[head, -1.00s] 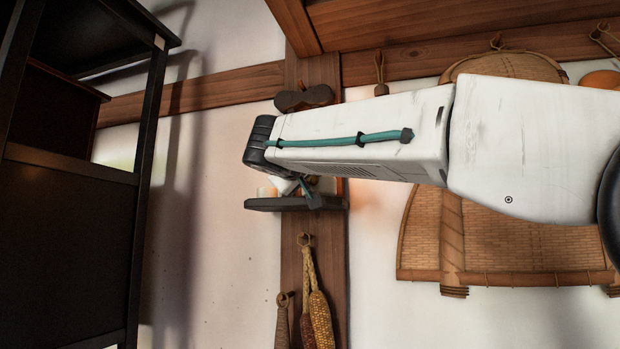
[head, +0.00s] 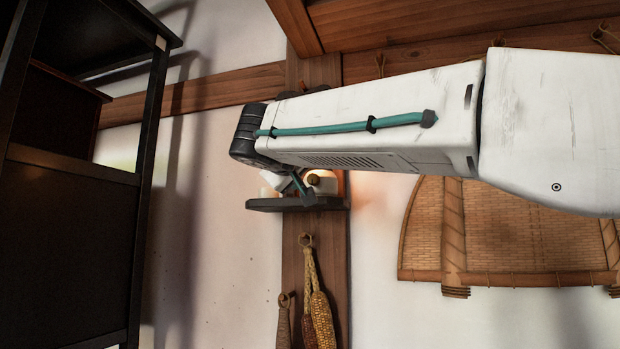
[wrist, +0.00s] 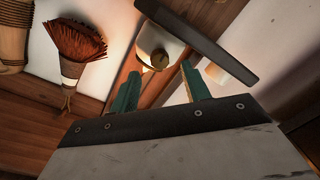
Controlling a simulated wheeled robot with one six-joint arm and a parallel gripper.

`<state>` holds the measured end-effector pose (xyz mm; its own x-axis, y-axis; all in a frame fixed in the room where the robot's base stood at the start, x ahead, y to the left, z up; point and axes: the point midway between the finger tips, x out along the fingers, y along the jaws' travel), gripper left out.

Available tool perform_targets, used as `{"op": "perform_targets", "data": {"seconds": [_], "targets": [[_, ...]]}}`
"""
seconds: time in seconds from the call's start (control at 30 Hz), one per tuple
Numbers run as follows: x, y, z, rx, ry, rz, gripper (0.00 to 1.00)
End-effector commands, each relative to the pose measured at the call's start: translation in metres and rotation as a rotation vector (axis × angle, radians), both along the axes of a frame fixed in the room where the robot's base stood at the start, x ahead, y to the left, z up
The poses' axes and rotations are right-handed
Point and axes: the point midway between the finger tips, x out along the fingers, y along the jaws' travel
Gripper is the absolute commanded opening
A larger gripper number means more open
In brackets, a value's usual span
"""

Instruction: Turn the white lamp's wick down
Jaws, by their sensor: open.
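The white lamp (head: 327,186) stands on a small dark wall shelf (head: 296,204), its round brown knob (head: 313,180) facing out and a warm glow around it. My gripper (head: 298,188) is in front of the shelf, just left of the knob and partly hidden by my wrist. In the wrist view the open green fingers (wrist: 160,70) point at the lamp (wrist: 148,42), with the knob (wrist: 160,58) between and beyond their tips. The fingers look apart from the knob, and nothing is held.
A pale cup-like object (head: 267,191) stands at the shelf's left end. Corn cobs (head: 321,318) hang below. A reddish brush (wrist: 75,48) hangs nearby in the wrist view. A dark cabinet (head: 75,220) fills the left side; a woven basket (head: 520,235) hangs at right.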

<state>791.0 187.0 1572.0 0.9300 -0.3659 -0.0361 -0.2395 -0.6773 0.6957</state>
Motion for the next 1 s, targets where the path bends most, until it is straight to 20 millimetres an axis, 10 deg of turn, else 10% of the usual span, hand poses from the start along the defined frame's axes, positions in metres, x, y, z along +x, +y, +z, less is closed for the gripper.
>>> {"op": "perform_targets", "data": {"seconds": [0.3,0.9,1.0], "targets": [[-0.034,0.014,0.0,0.0,0.002,0.0,0.47],[-0.035,0.014,0.0,-0.019,0.01,0.0,0.47],[-0.033,0.018,-0.028,-0.039,0.102,0.012,0.47]]}}
